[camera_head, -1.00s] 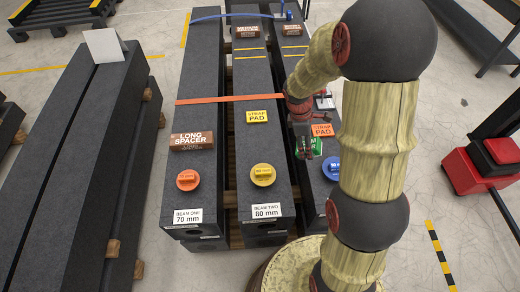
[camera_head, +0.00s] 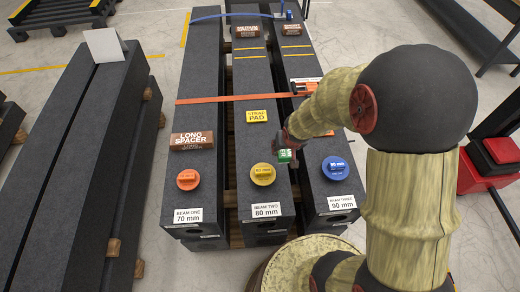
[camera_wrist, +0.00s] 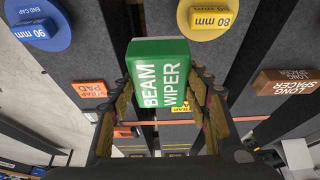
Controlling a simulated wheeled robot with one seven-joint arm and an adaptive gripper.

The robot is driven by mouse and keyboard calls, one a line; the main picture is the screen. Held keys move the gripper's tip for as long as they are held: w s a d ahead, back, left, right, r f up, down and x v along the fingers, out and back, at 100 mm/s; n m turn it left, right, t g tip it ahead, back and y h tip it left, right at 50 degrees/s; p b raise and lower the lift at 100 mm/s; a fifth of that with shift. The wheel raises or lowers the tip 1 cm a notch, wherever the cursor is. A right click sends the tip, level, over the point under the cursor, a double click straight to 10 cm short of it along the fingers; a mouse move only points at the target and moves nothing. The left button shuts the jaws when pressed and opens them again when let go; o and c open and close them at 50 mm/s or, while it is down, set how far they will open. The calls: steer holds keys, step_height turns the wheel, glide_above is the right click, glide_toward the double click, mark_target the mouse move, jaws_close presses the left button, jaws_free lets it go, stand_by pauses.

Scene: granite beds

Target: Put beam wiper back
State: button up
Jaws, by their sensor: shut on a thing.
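The beam wiper (camera_wrist: 160,75) is a green block with white lettering. In the wrist view it sits between the two fingers of my gripper (camera_wrist: 165,100), which is shut on it. In the head view the beam wiper (camera_head: 285,156) shows as a small green patch at my gripper (camera_head: 288,147), over or near the gap between beam two (camera_head: 262,187) and beam three (camera_head: 321,187). Its exact height above the beams is hard to tell. Most of my gripper is hidden by my arm in the head view.
The beams carry a red end cap (camera_head: 187,179), a yellow 80 mm cap (camera_head: 263,174) and a blue 90 mm cap (camera_head: 335,168). A brown long spacer (camera_head: 192,140), a yellow strap pad (camera_head: 257,116) and an orange strap (camera_head: 230,98) lie on the beams.

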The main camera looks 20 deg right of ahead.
steer(key=w+a+f+b, duration=0.1)
steer(key=w+f+b, duration=0.1)
steer(key=w+f, duration=0.1)
steer(key=w+a+f+b, duration=0.1)
steer(key=w+a+f, duration=0.1)
steer(key=w+f, duration=0.1)
steer(key=w+a+f+b, duration=0.2)
steer(key=w+f, duration=0.1)
steer(key=w, duration=0.2)
steer(key=shift+w+a+b, duration=0.25)
steer(key=shift+w+b, duration=0.1)
steer(key=shift+w+a+f, duration=0.15)
steer(key=shift+w+f, duration=0.15)
steer(key=shift+f, duration=0.1)
step_height(320, 180, down, 3)
steer(key=shift+w+a+f+b, duration=0.1)
steer(key=shift+w+f+b, duration=0.1)
steer(key=shift+b, duration=0.9)
steer(key=shift+c, duration=0.5)
steer(key=o, duration=1.1)
steer(key=shift+s, duration=0.1)
